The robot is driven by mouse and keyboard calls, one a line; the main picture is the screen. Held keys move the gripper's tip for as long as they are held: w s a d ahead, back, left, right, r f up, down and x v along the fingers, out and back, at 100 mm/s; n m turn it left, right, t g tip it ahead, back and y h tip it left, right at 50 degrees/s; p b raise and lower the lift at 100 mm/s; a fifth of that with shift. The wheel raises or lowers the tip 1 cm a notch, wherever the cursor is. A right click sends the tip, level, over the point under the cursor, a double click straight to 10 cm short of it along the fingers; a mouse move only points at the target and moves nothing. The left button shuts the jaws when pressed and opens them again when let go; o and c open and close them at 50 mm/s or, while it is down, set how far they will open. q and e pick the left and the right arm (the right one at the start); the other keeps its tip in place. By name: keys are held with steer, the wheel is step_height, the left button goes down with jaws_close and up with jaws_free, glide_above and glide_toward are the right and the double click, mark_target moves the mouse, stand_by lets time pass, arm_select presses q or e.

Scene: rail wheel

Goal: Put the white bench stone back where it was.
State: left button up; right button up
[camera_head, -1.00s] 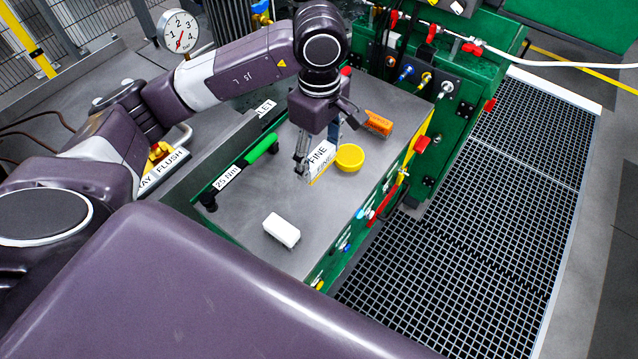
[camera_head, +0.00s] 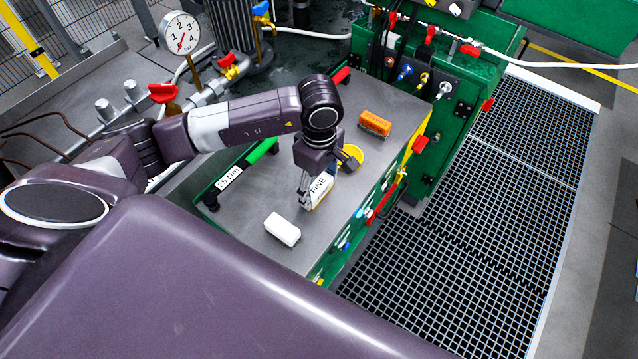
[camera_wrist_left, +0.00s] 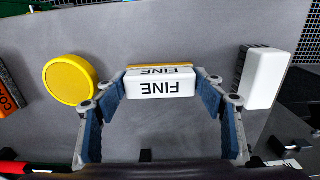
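The white bench stone (camera_head: 320,188) carries the word FINE and has a yellow edge. My left gripper (camera_head: 305,188) is shut on it from both sides, over the grey bench top (camera_head: 262,262). In the left wrist view the stone (camera_wrist_left: 160,84) sits between the two blue-padded fingers of the gripper (camera_wrist_left: 160,92), its lettering upside down. I cannot tell whether its underside touches the bench. My right gripper is not in view.
A green-handled tool (camera_head: 262,151) lies along the left edge. Bench top between them is clear.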

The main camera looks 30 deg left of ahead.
mark_target(319, 186)
arm_select(q)
steer(key=o, duration=0.3)
steer(key=shift+o, duration=0.2)
steer(key=shift+r, duration=0.1)
step_height(319, 186, up, 12)
steer(key=b, duration=0.2)
steer(key=shift+b, duration=0.3)
